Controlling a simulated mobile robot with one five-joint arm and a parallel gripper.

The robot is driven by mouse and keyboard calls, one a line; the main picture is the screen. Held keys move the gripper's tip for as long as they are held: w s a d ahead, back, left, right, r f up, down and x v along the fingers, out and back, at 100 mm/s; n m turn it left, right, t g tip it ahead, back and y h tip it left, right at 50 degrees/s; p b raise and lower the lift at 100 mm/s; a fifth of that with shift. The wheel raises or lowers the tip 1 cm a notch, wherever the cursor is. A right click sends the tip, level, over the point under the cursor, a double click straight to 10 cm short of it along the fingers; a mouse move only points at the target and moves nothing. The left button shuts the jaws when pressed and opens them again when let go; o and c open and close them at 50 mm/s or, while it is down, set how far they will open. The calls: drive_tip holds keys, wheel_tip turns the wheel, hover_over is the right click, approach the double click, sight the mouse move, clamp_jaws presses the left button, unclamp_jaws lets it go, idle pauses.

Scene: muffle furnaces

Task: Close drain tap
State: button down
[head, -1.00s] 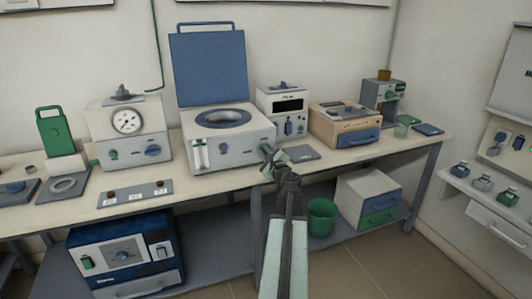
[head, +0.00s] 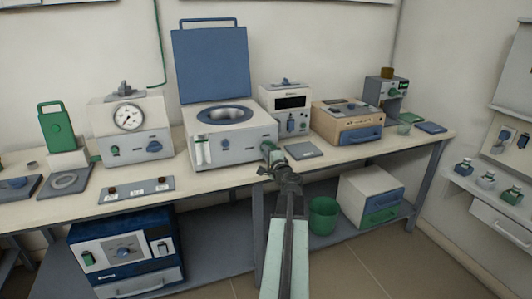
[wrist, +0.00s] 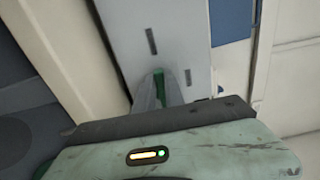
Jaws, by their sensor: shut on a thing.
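The white bath unit (head: 232,153) with a raised blue lid (head: 210,62) stands on the bench. My gripper (head: 270,151) is at its lower right front corner and hides much of that corner. In the wrist view my gripper (wrist: 168,85) is shut on a small green part (wrist: 160,73), which looks like the drain tap. Only its edges show between and beside the fingers, so its turn angle cannot be told. A pale grey panel with dark slots lies just beyond the fingertips.
A grey pad (head: 304,151) lies right of my gripper, before a white box with a dark display (head: 291,102). A beige device (head: 348,120) is farther right. A green bin (head: 323,214) stands below on the shelf.

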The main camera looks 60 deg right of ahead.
drive_tip(key=shift+f, duration=0.1)
idle(0.5)
drive_tip(key=c, duration=1.4)
unclamp_jaws()
drive_tip(key=shift+c, duration=0.2)
drive_tip(key=shift+s, duration=0.1)
drive_tip(key=v, duration=0.7)
drive_tip(key=shift+s+a, duration=0.25)
drive_tip(key=shift+s, duration=0.05)
